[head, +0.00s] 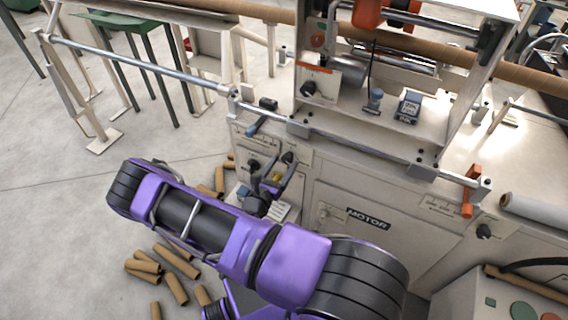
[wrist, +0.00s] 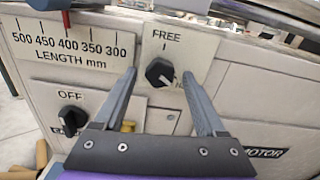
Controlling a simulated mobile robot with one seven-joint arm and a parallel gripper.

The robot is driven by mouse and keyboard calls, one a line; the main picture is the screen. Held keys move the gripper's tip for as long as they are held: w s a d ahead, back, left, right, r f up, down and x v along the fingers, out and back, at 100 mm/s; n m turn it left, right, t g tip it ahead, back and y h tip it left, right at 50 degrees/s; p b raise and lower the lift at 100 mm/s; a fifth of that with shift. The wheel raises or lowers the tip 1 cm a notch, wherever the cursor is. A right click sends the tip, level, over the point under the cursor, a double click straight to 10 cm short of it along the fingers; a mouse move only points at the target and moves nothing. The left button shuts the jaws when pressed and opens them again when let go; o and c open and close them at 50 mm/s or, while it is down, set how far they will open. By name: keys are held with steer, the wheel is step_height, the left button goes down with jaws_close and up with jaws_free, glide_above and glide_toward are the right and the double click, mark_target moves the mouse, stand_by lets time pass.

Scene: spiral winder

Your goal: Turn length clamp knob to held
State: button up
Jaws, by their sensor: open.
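The length clamp knob (wrist: 160,72) is black and sits on a pale plate marked FREE at the top. A pale mark on the knob points to the lower right, towards a second label starting with H that my right finger partly hides. My gripper (wrist: 159,75) is open, with one finger on each side of the knob in the picture. I see no contact, and the depth gap is hard to tell. In the head view the knob (head: 288,157) is on the machine's front, just beyond my gripper (head: 279,168).
A second black knob (wrist: 70,120) marked OFF is at the lower left. A yellow button (wrist: 128,126) lies partly behind my left finger. A LENGTH mm scale (wrist: 70,42) is at the upper left. A rail (head: 360,145) runs above the panel. Cardboard tubes (head: 175,285) lie on the floor.

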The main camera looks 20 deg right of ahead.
steer(key=v, duration=1.6)
steer(key=shift+s+a+b, duration=0.2)
steer(key=shift+a+b, duration=0.05)
steer(key=shift+b, duration=0.1)
